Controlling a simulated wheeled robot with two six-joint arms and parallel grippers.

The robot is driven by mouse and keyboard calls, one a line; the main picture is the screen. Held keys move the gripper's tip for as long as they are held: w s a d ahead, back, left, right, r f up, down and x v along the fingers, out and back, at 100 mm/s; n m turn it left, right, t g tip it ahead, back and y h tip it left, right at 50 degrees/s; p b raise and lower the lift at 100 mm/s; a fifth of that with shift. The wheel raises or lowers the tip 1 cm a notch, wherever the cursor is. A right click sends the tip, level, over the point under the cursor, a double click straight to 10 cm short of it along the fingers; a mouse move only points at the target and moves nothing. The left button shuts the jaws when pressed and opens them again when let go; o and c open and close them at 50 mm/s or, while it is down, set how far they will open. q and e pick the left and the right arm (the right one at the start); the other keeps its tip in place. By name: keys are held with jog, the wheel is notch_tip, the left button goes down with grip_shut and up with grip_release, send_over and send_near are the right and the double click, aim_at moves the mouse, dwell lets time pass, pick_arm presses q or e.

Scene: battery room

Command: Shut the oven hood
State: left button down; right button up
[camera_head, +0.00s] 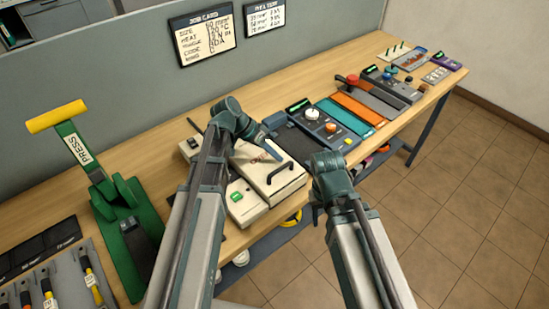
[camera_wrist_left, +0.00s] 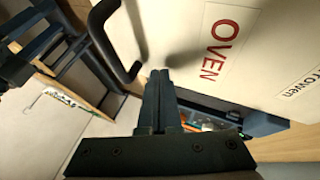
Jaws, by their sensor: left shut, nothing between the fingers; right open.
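The oven (camera_head: 250,205) is a cream box on the bench, with its hood (camera_head: 262,176) over it and a black bar handle (camera_head: 287,172) on the hood. The hood looks low and almost flat; I cannot tell if a gap is left under it. The wrist view shows the hood's face (camera_wrist_left: 265,75) with red "OVEN" lettering and the handle (camera_wrist_left: 108,40) at left. My left gripper (camera_head: 277,156) is shut and empty, its tips (camera_wrist_left: 160,75) over or against the hood beside the handle; contact is unclear. My right gripper (camera_head: 322,178) is right of the oven, its fingers mostly hidden.
A green press (camera_head: 125,220) with a yellow handle stands left of the oven. A panel with knobs (camera_head: 318,122) and an orange-and-teal tray (camera_head: 352,112) are to the right. A grey partition (camera_head: 130,75) runs behind the bench; open tiled floor (camera_head: 450,200) lies in front.

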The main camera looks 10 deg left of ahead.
aim_at(268, 160)
pick_arm(q)
jog(key=a+r+p, duration=0.1)
jog(key=a+p, duration=0.1)
jog(key=shift+w+a+r, duration=0.3)
jog(key=shift+r, duration=0.05)
jog(key=shift+s+a+r+p, duration=0.1)
jog(key=shift+a+r+p, duration=0.05)
jog(key=shift+r+p, duration=0.4)
jog(key=shift+s+a+r+p, duration=0.1)
jog(key=shift+r+p, duration=0.3)
jog(key=shift+r, duration=0.15)
jog(key=p+v, duration=0.4)
jog(key=v, duration=0.1)
jog(key=shift+a, duration=0.5)
pick_arm(e)
notch_tip(268, 160, up, 8)
jog(key=shift+a, duration=0.4)
